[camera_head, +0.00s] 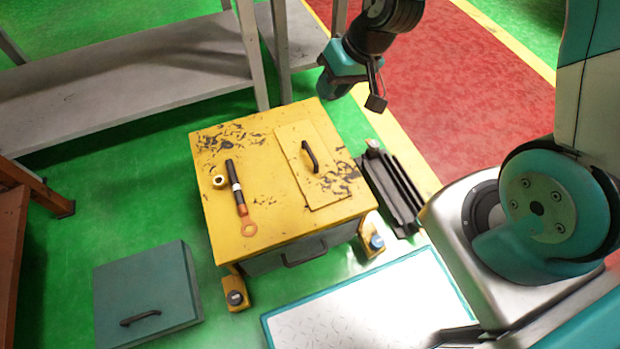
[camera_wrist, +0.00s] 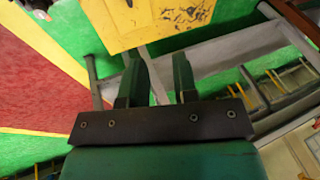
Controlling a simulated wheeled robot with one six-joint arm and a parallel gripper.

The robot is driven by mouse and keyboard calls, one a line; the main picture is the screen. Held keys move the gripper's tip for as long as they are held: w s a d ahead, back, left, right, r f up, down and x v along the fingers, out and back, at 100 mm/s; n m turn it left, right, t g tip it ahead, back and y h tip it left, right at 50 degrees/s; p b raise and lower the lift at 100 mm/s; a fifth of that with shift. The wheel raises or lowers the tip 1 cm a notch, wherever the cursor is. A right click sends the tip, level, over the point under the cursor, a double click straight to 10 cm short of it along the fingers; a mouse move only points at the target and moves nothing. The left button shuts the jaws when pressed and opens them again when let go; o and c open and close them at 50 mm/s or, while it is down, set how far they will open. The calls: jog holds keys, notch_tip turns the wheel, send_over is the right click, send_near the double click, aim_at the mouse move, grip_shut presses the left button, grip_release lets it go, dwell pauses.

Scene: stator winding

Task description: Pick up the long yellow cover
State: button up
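The long yellow cover (camera_head: 327,185) is a flat, scuffed panel with a black handle (camera_head: 310,157). It lies on the right part of the yellow cabinet's top (camera_head: 250,185). My gripper's two green fingers (camera_wrist: 156,72) are apart in the wrist view, with nothing between them. In the head view my gripper's teal body hangs in the air beyond the cabinet's far right corner, away from the cover; its fingers cannot be made out there.
A black rod with a copper ring end (camera_head: 237,190) and a small yellow-white ring (camera_head: 219,182) lie left of the cover. A grey-green box (camera_head: 145,285) stands at lower left. A grey bench (camera_head: 130,85) stands behind. Black rails (camera_head: 392,190) lie right of the cabinet.

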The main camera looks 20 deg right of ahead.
jog(key=m+b, duration=0.1)
jog(key=b, duration=0.4)
send_near(311, 151)
jog(key=shift+t+h, duration=0.3)
jog(key=b+x, duration=0.4)
jog(key=b, duration=0.1)
jog(key=shift+s+a+f, duration=0.1)
jog(key=shift+a+f, duration=0.05)
jog(key=shift+f, duration=0.25)
jog(key=shift+a+b+x, duration=0.2)
jog(key=shift+b+x, duration=1.65)
jog(key=shift+x, duration=1.15)
jog(key=shift+r, duration=0.15)
grip_shut()
